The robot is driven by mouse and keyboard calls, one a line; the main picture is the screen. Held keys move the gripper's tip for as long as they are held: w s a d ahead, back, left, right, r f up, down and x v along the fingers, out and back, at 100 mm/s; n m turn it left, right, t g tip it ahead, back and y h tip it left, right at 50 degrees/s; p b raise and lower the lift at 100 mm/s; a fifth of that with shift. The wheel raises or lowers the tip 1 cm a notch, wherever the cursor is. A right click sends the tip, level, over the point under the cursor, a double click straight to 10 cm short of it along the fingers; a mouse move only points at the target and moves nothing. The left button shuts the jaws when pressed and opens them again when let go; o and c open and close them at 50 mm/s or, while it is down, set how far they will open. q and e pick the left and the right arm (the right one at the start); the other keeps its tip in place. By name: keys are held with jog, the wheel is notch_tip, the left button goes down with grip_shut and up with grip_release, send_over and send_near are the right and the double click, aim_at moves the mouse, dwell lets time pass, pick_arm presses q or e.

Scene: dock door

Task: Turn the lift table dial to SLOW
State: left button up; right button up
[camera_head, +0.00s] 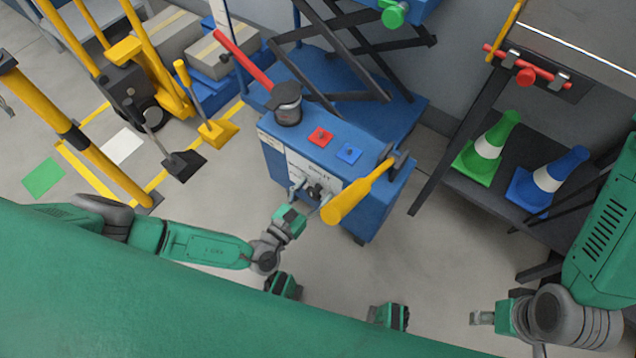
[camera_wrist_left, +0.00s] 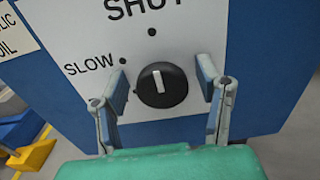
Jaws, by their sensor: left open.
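The lift table's dial (camera_wrist_left: 163,86) is a round black knob with a white pointer line on a white label panel. My left gripper (camera_head: 311,194) is at the front of the blue lift table unit (camera_head: 279,159). In the left wrist view its open fingers stand left and right of the dial, apparently clear of it. My right gripper (camera_head: 482,318) is far right, away from the table; its finger gap is unclear.
A yellow-handled lever (camera_head: 355,195) sticks out just right of the dial. A red-handled lever (camera_head: 245,60) and red (camera_head: 320,136) and blue (camera_head: 348,153) buttons are on top. Cones (camera_head: 487,148) stand on a shelf at right.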

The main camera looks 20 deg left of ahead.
pick_arm(q)
jog(key=shift+a, duration=0.15)
jog(key=c, duration=1.2)
jog(key=shift+d, duration=0.3)
